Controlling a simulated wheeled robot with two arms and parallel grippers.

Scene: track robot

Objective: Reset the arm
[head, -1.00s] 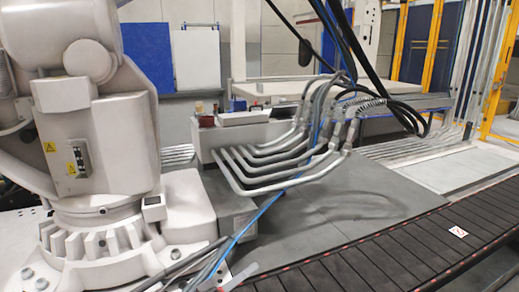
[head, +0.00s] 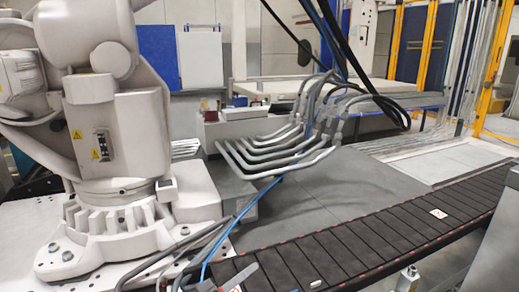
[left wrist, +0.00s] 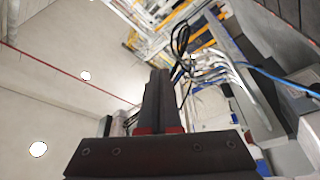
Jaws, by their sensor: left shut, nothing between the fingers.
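My left gripper (left wrist: 158,78) shows in the left wrist view, with its two dark fingers together and nothing between them. Red parts show at the base of the fingers. In the head view I cannot clearly make out the left gripper. My right gripper is in neither view.
A big white industrial arm (head: 120,130) stands on a bolted base at left. A grey floor plate (head: 340,185) is bare.

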